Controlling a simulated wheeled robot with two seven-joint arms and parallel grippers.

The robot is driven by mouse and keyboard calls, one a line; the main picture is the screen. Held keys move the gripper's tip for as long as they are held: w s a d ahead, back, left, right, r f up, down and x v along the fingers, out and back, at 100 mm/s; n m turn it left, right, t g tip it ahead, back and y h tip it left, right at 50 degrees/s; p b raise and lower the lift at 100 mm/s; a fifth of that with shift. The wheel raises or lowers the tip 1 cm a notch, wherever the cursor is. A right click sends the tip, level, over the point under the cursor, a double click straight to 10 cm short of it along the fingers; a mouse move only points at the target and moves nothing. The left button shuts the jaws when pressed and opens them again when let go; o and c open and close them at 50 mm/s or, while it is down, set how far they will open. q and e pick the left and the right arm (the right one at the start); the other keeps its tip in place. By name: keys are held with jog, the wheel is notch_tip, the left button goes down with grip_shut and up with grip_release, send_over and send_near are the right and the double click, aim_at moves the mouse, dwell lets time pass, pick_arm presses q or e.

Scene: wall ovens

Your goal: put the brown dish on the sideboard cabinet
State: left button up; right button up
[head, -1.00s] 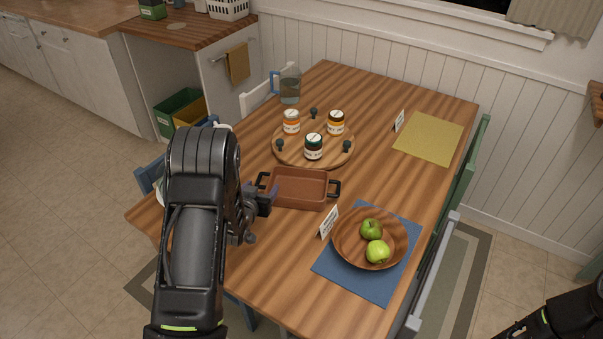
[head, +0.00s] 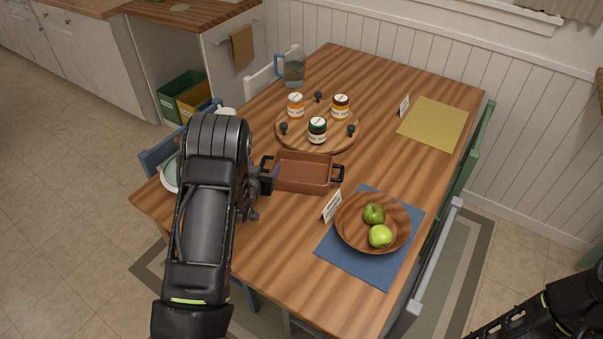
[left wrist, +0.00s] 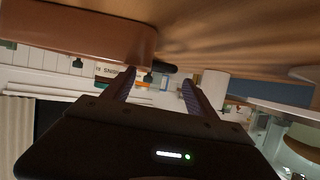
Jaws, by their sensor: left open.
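The brown dish (head: 303,174) is a shallow rectangular dish with a black handle at each end, resting on the wooden table. My left gripper (head: 269,178) is open beside the dish's left handle. In the left wrist view, the dish (left wrist: 80,35) fills the upper left, and its dark handle (left wrist: 165,68) shows near the gap between the open fingers (left wrist: 158,82). I cannot tell whether the handle is between them. My right gripper is out of view; only part of that arm shows at lower right. I cannot identify the sideboard cabinet for certain.
A round wooden board (head: 318,140) with several jars stands behind the dish. A wooden bowl (head: 372,222) with two apples sits on a blue mat (head: 345,257), near a small card (head: 332,206). A white cabinet with a wooden top (head: 190,25) stands at upper left. Chairs line the table.

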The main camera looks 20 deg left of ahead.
pick_arm(q)
jog(key=shift+w+a+f+p, duration=0.15)
jog(key=shift+w+p, duration=0.2)
jog(key=shift+w, duration=0.2)
jog(key=p+x, duration=0.1)
jog(key=x, duration=0.3)
jog(key=shift+c, duration=0.3)
grip_shut()
dwell(0.4)
jog(key=shift+w, duration=0.1)
dwell(0.4)
